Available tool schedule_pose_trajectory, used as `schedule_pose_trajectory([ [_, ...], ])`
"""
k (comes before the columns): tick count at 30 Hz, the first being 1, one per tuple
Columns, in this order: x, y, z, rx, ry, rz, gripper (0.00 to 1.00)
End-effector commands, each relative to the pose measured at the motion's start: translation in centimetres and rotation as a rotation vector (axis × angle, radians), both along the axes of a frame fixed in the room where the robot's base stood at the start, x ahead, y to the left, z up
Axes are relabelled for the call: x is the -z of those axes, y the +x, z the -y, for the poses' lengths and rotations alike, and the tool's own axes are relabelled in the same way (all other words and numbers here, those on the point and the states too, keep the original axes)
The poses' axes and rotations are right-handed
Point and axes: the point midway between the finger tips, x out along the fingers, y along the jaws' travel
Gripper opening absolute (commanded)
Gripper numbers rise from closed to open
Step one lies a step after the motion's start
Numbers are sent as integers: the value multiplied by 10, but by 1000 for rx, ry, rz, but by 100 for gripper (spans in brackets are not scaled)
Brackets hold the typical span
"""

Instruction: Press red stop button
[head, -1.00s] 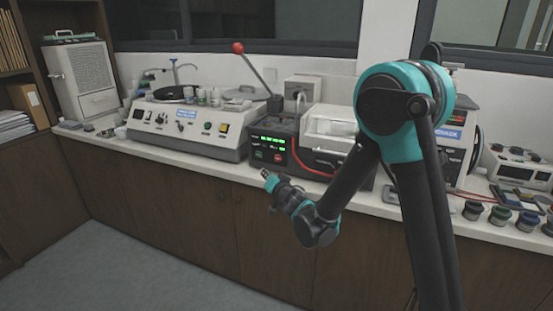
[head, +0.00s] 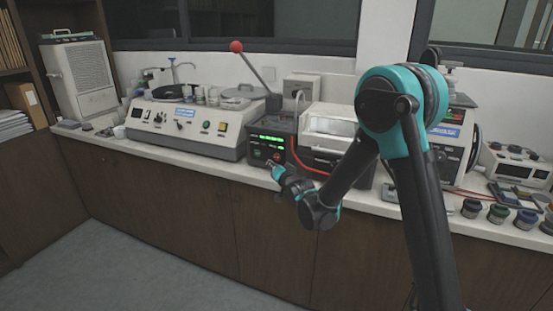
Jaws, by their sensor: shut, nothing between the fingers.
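The mounting press (head: 270,128) is a dark unit with a lit green display on its front, in the middle of the counter. The red stop button (head: 278,156) shows small on its lower front panel, just above my gripper's tip. My gripper (head: 273,165) is shut and empty, pointing up and left at the lower front panel. In this view its tip is very close to the red button, but I cannot tell whether they touch. The gripper hides part of the panel's lower edge.
A red-knobbed lever (head: 237,47) rises behind the press. A polishing machine (head: 185,125) stands to the left. A clear-lidded unit (head: 330,130) is at right, with a red cable (head: 293,150) beside it. Several small jars (head: 498,213) line the right counter edge. The floor in front is clear.

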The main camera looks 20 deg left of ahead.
Motion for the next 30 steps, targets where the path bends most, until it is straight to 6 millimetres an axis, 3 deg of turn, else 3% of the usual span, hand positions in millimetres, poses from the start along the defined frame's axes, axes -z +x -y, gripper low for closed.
schedule_pose_trajectory([
  [10, 0, 24, 2, 1, 0, 0, 0],
  [30, 0, 26, 2, 0, -1, 1, 0],
])
